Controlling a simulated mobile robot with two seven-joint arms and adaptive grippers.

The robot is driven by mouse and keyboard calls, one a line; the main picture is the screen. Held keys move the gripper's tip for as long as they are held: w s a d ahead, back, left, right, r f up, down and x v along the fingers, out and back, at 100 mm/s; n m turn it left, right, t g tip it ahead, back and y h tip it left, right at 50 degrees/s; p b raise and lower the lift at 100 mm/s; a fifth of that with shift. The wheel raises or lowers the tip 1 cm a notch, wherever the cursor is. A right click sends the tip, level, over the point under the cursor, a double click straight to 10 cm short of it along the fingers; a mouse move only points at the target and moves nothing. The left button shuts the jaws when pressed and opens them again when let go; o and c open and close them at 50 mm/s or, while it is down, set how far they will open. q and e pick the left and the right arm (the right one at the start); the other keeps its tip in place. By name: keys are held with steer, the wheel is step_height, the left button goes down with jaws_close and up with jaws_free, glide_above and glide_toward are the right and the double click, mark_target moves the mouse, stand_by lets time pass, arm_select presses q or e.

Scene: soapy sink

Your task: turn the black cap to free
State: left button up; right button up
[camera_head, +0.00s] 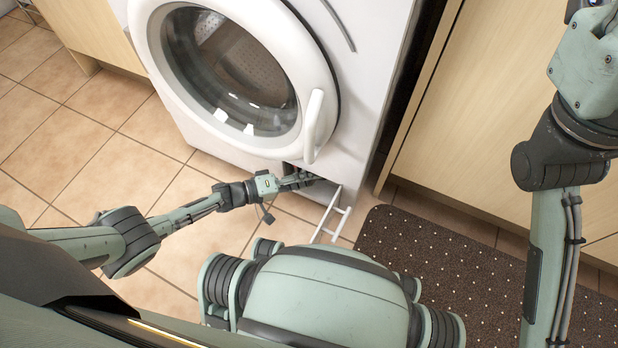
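The white washing machine (365,130) stands at the top middle, with its round door closed. Low on its front is a small dark opening, with a white open flap (331,216) hanging out below it toward the floor. My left gripper (299,180) reaches to this opening from the left, its fingers at or just inside it. The fingers are small and dark, so I cannot tell whether they are open or shut. I cannot make out the black cap; the gripper and the opening's shadow hide that spot. My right arm is at the right, its gripper out of view.
A dark dotted mat (440,250) lies on the tiled floor right of the flap. Wooden cabinets (480,110) stand right of the machine and at the upper left. Tiled floor (110,150) left of the machine is clear.

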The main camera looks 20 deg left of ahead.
arm_select(q)
steer(key=o, duration=0.4)
steer(key=v, duration=1.2)
